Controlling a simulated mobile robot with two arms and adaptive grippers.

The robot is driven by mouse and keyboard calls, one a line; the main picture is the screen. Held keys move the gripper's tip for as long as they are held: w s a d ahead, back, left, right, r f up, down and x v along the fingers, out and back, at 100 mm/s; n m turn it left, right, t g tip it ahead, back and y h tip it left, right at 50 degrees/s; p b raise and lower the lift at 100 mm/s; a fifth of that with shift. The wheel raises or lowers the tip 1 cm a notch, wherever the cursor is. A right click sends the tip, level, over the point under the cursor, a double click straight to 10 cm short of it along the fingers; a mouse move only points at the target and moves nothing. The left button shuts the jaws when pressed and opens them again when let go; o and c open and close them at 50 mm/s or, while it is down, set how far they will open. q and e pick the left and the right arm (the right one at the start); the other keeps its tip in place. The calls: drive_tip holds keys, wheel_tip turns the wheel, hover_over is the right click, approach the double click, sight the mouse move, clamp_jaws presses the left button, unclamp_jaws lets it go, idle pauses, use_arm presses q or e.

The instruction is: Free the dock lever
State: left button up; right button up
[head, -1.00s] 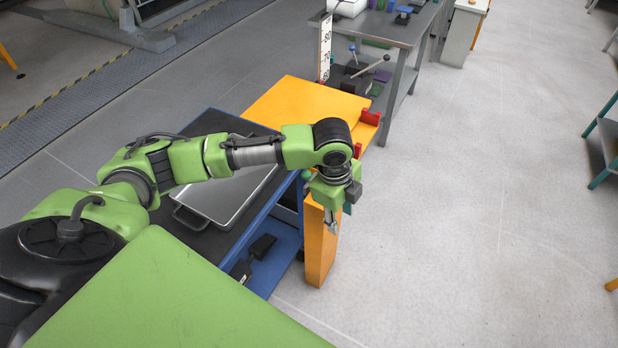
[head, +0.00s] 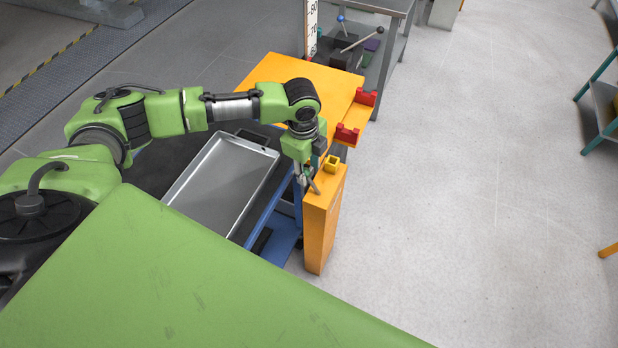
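My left gripper (head: 309,183) hangs pointing down at the upper left edge of an orange post (head: 322,230). Its fingers are small and partly overlap the post, so I cannot tell whether they are open or touch anything. A small yellow block with a hollow (head: 332,163) sits on top of the post, just right of the gripper. I cannot make out a dock lever for certain; part of the post's top is behind the gripper. My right gripper is not in view.
A metal tray (head: 222,180) lies on a dark-topped blue cart left of the post. Behind stands an orange table (head: 285,85) with red brackets (head: 347,134) at its right edge. A grey workbench (head: 385,8) is farther back.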

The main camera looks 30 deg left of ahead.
sight(309, 181)
use_arm(q)
drive_tip(key=f, duration=0.5)
drive_tip(key=shift+w+f, duration=0.3)
drive_tip(key=shift+f, duration=0.25)
drive_tip(key=shift+c, duration=0.8)
drive_tip(key=shift+w, duration=0.1)
clamp_jaws()
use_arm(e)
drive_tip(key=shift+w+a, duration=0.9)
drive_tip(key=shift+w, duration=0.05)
